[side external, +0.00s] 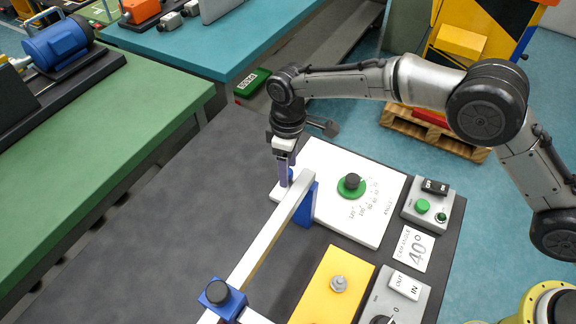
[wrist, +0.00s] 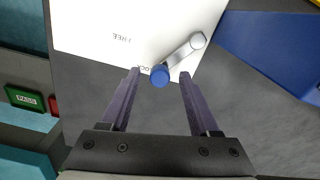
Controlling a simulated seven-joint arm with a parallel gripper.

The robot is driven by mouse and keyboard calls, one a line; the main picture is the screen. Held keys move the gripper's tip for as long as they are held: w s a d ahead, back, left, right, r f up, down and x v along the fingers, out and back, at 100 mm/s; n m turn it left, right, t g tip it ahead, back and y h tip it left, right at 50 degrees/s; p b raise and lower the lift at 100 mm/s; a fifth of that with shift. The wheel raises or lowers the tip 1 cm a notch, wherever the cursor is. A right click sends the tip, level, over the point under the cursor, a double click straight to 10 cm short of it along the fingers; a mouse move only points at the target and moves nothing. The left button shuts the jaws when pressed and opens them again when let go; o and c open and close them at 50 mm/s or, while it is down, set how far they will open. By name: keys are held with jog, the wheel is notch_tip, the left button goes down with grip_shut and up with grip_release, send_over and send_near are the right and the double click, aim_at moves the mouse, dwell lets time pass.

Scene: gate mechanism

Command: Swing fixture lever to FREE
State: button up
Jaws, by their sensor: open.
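The fixture lever (wrist: 183,56) is a short silver arm with a round blue knob (wrist: 160,76) at its end and a pale pivot at its other end. It lies at the edge of the white plate (wrist: 95,25). Its knob is beside a partly covered word that looks like LOCK. The word FREE (wrist: 122,37) is printed farther left on the plate. My gripper (wrist: 160,73) is open, with the blue knob between its two purple fingertips and gaps on both sides. In the side view my gripper (side external: 285,172) points down at the plate's left corner and mostly hides the lever.
A blue bracket (side external: 306,207) and a long silver bar (side external: 262,243) stand close beside my gripper. The white plate carries a green dial with a black knob (side external: 352,182). A yellow block (side external: 325,285) and grey control boxes (side external: 427,203) sit nearby. The dark tabletop at left is clear.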

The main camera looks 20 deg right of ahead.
jog(key=shift+f, duration=0.15)
jog(key=shift+c, duration=0.2)
grip_shut()
dwell(1.2)
